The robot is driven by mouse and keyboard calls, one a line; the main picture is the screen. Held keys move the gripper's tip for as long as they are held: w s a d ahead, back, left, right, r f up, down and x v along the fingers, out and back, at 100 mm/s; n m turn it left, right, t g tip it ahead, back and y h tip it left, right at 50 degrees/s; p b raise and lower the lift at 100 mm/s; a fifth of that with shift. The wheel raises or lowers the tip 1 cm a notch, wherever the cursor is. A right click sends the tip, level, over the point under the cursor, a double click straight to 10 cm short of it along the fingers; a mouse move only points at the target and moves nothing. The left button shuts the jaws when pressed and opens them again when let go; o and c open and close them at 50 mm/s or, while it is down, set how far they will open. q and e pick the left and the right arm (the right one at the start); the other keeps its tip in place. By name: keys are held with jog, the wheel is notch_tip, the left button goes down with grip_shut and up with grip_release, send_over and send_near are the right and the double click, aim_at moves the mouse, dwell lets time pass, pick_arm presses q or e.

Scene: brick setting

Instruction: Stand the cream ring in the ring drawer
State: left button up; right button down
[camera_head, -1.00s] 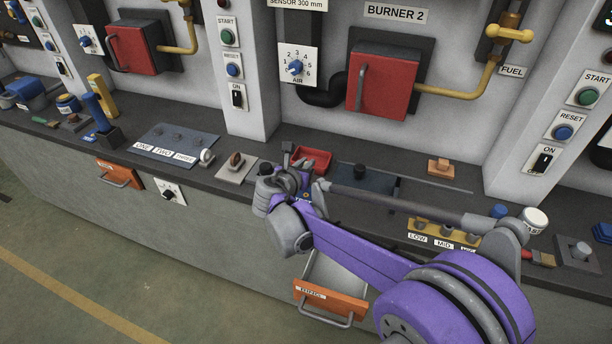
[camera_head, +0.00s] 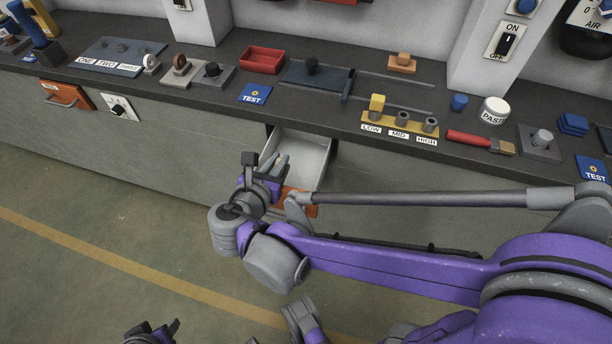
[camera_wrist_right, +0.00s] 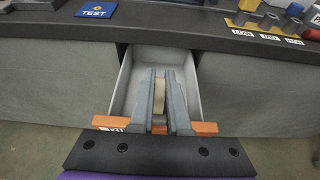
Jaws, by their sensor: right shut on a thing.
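The cream ring (camera_wrist_right: 159,95) shows edge-on and upright between the two grey fingers of my right gripper (camera_wrist_right: 161,103) in the wrist view. My right gripper (camera_head: 274,164) is shut on it, over the front part of the open ring drawer in the head view. The ring drawer (camera_head: 312,150) is pulled out, with pale inner walls and an orange front; it also shows in the wrist view (camera_wrist_right: 124,79). My fingers hide part of the drawer floor and its label. My left gripper (camera_head: 152,332) shows only partly at the bottom edge of the head view.
The bench top above the drawer holds a blue TEST card (camera_head: 255,94), a red tray (camera_head: 262,60), a yellow LOW-MID-HIGH rack (camera_head: 398,124) and a red-handled brush (camera_head: 470,139). A shut orange drawer (camera_head: 67,95) is at left. The floor in front is clear.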

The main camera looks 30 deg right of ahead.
jog(key=shift+s+d+f, duration=0.1)
jog(key=shift+d+f, duration=0.05)
jog(key=shift+f, duration=0.2)
jog(key=b+x, duration=0.1)
jog(key=x, duration=0.4)
jog(key=f+b+x, duration=0.1)
jog(key=x, duration=0.4)
jog(key=b+x, duration=0.1)
jog(key=x, duration=0.4)
jog(key=shift+f+b, duration=0.3)
jog(key=shift+f, duration=0.2)
jog(key=shift+f+b, duration=0.35)
jog(key=shift+f, duration=0.15)
jog(key=shift+f, duration=0.1)
